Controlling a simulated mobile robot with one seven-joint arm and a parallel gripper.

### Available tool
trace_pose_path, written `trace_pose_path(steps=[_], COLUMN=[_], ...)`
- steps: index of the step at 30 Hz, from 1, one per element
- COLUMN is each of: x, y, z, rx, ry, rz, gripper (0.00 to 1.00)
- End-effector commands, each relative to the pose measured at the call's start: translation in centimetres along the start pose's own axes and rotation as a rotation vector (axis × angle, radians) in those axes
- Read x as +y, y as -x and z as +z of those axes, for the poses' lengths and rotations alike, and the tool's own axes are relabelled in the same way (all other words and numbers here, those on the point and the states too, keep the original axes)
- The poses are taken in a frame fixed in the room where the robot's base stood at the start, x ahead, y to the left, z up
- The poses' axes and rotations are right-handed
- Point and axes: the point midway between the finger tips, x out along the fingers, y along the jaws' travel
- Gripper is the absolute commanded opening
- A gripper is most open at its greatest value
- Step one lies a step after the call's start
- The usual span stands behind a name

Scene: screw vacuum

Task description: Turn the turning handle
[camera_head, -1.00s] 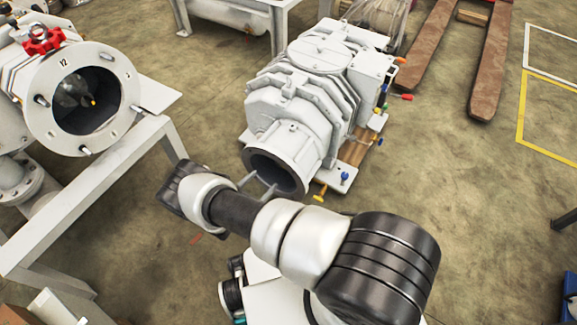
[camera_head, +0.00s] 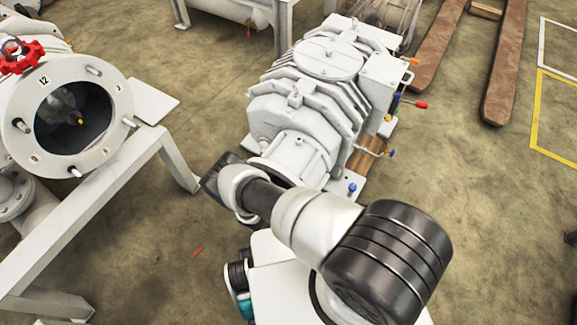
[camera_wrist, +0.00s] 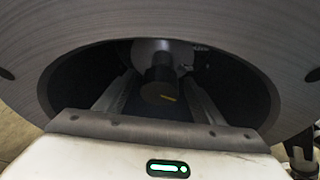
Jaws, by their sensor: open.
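A white ribbed screw vacuum pump (camera_head: 290,115) stands on the floor at the middle of the head view. My arm hides most of its round front opening there. In the wrist view the wide grey flange ring (camera_wrist: 150,25) arches around that opening. A dark round knob with a yellow mark (camera_wrist: 158,93), which looks like the turning handle, sits inside it. My gripper (camera_wrist: 157,80) is open, its two fingers reaching into the opening on either side of the knob. Contact between fingers and knob cannot be told. In the head view my fingers are hidden.
At left, a second unit with a flanged opening (camera_head: 118,95) and a red handwheel (camera_head: 20,57) rests on a white metal frame (camera_head: 105,195). Small coloured-handled valves (camera_head: 420,105) stick out at the pump's right side. Rusty forks (camera_head: 512,70) lie at upper right.

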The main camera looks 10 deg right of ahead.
Motion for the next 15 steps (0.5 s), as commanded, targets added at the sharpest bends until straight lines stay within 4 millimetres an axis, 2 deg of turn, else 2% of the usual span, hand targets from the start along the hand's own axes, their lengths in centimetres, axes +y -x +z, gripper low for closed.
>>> trace_pose_path(steps=[12,13,15], x=[-0.42,-0.42,-0.42], y=[-0.25,-0.25,-0.24], z=[-0.24,-0.24,-0.24], rx=[0.001,0.001,0.001], ry=[0.001,0.001,0.001], rz=[0.003,0.003,0.003], gripper=[0.62,0.61,0.49])
